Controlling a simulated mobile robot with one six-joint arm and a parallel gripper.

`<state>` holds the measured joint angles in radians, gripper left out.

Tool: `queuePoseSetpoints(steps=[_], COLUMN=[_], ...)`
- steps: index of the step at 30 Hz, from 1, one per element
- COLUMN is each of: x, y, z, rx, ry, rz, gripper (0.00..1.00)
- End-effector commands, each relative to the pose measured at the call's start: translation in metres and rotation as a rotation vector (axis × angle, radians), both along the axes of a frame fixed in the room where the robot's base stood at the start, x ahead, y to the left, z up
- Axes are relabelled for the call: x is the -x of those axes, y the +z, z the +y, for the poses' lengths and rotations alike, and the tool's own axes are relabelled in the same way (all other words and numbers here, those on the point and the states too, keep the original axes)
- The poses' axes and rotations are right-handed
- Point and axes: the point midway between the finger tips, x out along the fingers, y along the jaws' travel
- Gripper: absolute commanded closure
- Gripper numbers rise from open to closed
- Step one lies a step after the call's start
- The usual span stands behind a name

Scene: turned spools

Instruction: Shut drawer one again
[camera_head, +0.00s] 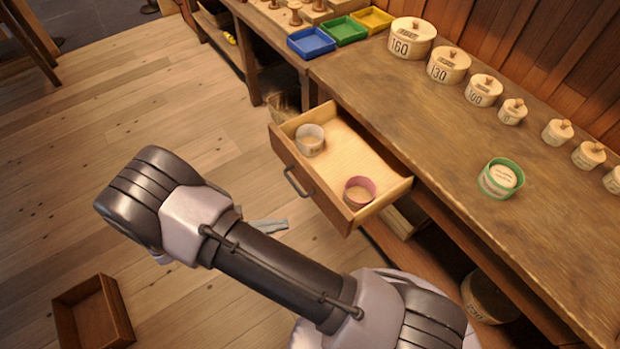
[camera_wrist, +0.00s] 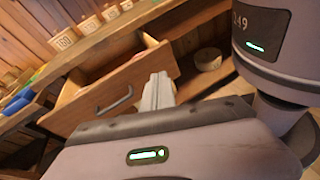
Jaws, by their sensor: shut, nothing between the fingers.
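A wooden drawer (camera_head: 328,203) stands pulled out from under the workbench. It has a dark bar handle (camera_head: 298,182) on its front. Inside are a white round tub (camera_head: 310,139) and a pink-rimmed tub (camera_head: 359,191). The drawer front (camera_wrist: 105,97) and handle (camera_wrist: 116,101) also show in the wrist view. My gripper (camera_wrist: 158,88) is shut and empty, to the right of the handle in that view and near the right end of the drawer front. I cannot tell whether it touches the wood. In the head view my arm hides most of my gripper.
The workbench (camera_head: 450,130) carries a row of lidded tubs (camera_head: 448,66) and a green-rimmed tub (camera_head: 501,178). Blue (camera_head: 311,42), green and yellow trays stand at its far end. A wooden box (camera_head: 93,312) lies on the floor at lower left. The floor left of the drawer is mostly clear.

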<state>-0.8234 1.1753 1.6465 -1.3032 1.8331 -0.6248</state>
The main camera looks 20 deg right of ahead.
Motion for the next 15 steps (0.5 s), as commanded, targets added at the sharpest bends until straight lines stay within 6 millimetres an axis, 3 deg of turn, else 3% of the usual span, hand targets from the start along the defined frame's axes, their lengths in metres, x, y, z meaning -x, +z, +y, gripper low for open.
queuePoseSetpoints(steps=[1, 3, 6, 11, 15], x=[0.006, 0.011, 0.016, 0.015, 0.008], y=[-0.03, -0.06, -0.085, -0.093, -0.092], z=[0.004, 0.006, 0.007, -0.001, -0.026], rx=[0.091, 0.196, 0.287, 0.321, 0.319], ry=[0.09, 0.198, 0.291, 0.324, 0.319], rz=[0.043, 0.084, 0.113, 0.124, 0.124], gripper=[1.0, 1.0, 1.0, 1.0, 1.0])
